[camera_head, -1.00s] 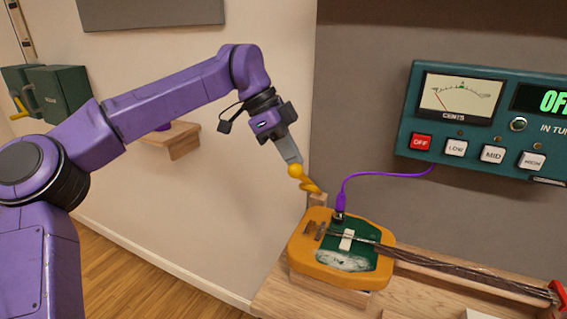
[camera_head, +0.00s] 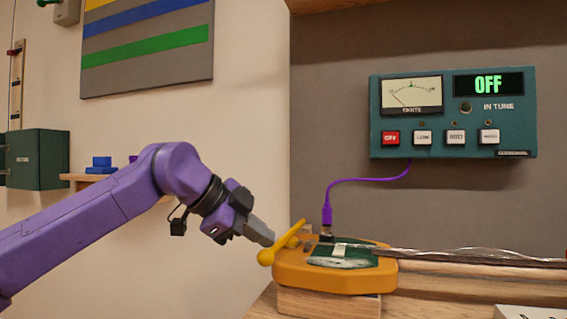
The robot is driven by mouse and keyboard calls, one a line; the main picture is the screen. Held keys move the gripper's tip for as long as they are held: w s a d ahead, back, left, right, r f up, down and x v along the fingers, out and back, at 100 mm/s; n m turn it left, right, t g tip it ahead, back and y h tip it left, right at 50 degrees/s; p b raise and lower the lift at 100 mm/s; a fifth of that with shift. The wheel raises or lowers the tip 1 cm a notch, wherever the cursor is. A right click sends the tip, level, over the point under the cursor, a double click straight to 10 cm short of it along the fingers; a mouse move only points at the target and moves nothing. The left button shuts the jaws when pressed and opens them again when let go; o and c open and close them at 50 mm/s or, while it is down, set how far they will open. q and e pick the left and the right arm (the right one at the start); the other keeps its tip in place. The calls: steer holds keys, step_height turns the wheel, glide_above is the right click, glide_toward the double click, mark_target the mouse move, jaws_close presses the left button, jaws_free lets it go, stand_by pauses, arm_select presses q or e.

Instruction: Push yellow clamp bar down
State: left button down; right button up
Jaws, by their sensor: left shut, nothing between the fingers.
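The yellow clamp bar (camera_head: 284,242) shows at the left end of the orange instrument body (camera_head: 335,280). Its round ball end (camera_head: 265,257) is low and to the left, and its other end is higher and to the right. The bar slants. My left gripper (camera_head: 267,236) is shut and empty. Its tip is just above and left of the bar, close to the ball; whether they touch I cannot tell. My right gripper is not in view.
The instrument rests on a wooden block (camera_head: 328,304). A purple cable (camera_head: 328,205) plugs into it and runs to the teal tuner (camera_head: 452,118), whose display reads OFF. Strings run right along the neck (camera_head: 470,256). A green box (camera_head: 36,158) is at far left.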

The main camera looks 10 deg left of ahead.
arm_select(q)
steer(key=shift+s+d+f+b, duration=0.1)
steer(key=shift+f+b, duration=0.35)
steer(key=shift+f, duration=0.25)
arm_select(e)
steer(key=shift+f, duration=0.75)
arm_select(q)
steer(key=shift+f, duration=0.15)
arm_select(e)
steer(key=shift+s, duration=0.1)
arm_select(q)
steer(key=p+v, duration=0.3)
steer(key=v, duration=0.8)
steer(key=shift+d, duration=0.15)
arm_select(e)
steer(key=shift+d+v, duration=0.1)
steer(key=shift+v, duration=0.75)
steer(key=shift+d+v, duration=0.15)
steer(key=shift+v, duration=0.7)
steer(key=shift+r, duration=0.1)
